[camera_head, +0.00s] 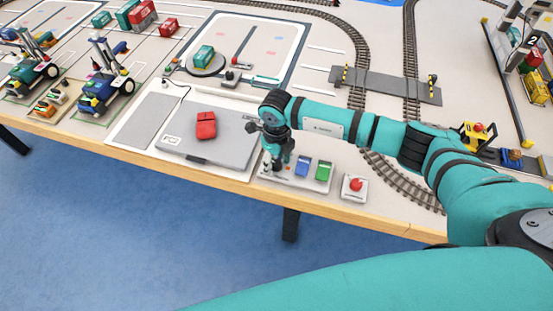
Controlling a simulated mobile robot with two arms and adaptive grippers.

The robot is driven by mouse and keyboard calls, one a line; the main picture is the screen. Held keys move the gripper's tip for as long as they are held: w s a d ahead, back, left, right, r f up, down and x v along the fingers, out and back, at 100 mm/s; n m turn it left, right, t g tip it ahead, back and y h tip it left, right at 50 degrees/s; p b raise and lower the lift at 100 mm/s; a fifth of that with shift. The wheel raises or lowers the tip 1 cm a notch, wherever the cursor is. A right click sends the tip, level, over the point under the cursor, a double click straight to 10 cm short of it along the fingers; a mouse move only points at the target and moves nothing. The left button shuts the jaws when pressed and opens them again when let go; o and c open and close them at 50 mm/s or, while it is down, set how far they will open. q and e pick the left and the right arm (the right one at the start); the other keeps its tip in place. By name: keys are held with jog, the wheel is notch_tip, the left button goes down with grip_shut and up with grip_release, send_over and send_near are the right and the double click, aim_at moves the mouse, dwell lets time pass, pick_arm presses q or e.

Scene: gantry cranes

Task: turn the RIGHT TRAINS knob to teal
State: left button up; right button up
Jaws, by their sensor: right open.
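My right arm reaches in from the right, and my right gripper (273,166) points down, open, over the left end of a small light control panel (296,181) at the table's front edge. A blue switch (302,166) and a green switch (323,170) stand on this panel, to the right of the gripper. I cannot make out the RIGHT TRAINS knob or its setting; the gripper covers the left part of the panel. Whether the fingers touch anything there is too small to tell. My left gripper is not in view.
A red button box (354,188) stands right of the panel. Left of the gripper lies a grey plate (225,148) with a red object (206,125). Railway tracks (357,60) run behind the arm. A yellow vehicle (478,136) is at the right. Blue floor lies beyond the front edge.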

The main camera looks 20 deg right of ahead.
grip_shut()
dwell(0.4)
